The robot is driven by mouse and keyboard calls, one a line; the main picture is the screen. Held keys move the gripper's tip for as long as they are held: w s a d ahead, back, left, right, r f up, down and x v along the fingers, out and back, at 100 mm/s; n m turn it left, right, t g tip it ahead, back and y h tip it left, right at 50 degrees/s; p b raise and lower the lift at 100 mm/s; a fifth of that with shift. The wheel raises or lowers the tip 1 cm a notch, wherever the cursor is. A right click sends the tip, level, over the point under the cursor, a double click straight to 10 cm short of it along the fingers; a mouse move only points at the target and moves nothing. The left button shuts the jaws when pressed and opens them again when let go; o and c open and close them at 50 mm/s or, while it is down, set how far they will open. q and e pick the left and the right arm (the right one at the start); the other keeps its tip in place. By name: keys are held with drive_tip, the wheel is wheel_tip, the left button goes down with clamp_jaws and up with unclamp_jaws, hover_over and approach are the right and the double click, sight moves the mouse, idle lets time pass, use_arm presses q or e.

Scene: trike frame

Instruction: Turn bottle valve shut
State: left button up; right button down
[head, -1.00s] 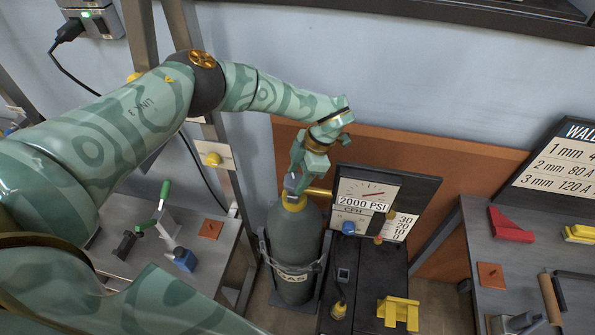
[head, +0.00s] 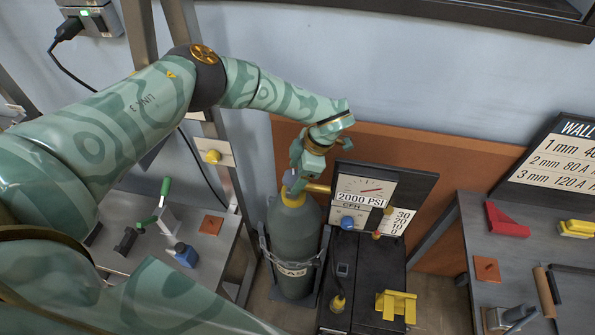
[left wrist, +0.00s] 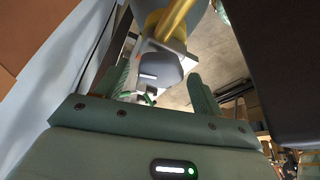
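The dark grey gas bottle (head: 295,239) stands upright in a holder, with a yellow collar at its neck. The grey bottle valve (head: 290,179) sits on top, beside a brass outlet (head: 318,188) leading toward the gauge panel. My left gripper (head: 298,177) reaches down over the valve and hides part of it. In the left wrist view, the grey valve knob (left wrist: 160,74) lies between the two green fingers (left wrist: 160,82), which stand apart with narrow gaps on both sides. Contact is hard to judge. My right gripper is not in view.
A gauge panel (head: 361,198) reading 2000 PSI stands close right of the bottle, on a black unit with a yellow bracket (head: 396,306). A metal bench (head: 225,265) with clamps lies left. A grey table (head: 455,222) with red and yellow blocks lies right.

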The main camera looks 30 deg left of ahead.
use_arm(q)
drive_tip(key=v, duration=1.6)
drive_tip(key=shift+r+p, duration=0.2)
drive_tip(key=shift+p, duration=0.1)
